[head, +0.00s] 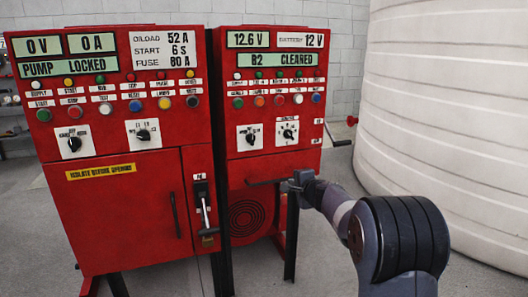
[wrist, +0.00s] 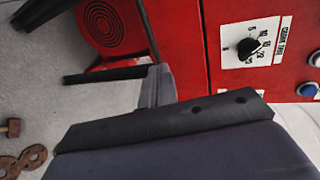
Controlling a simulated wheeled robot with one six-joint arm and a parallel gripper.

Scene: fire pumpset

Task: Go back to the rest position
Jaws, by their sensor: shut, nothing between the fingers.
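My gripper (head: 298,180) is in front of the lower edge of the right red control panel (head: 270,166) in the head view, with my arm reaching in from the lower right. In the wrist view the gripper fingers (wrist: 158,86) are together, with nothing seen between them. They point toward the panel's underside and the round fan grille (wrist: 103,22). Whether the fingers touch the panel cannot be told. A black selector knob (wrist: 250,47) on the panel face is to the right of the fingers in the wrist view.
The left red cabinet (head: 120,220) reads PUMP LOCKED and has a lever (head: 204,205) on its right side. The right panel's display (head: 277,60) reads B2 CLEARED. A large white tank (head: 450,100) stands at right. Rusty parts (wrist: 22,162) lie on the floor.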

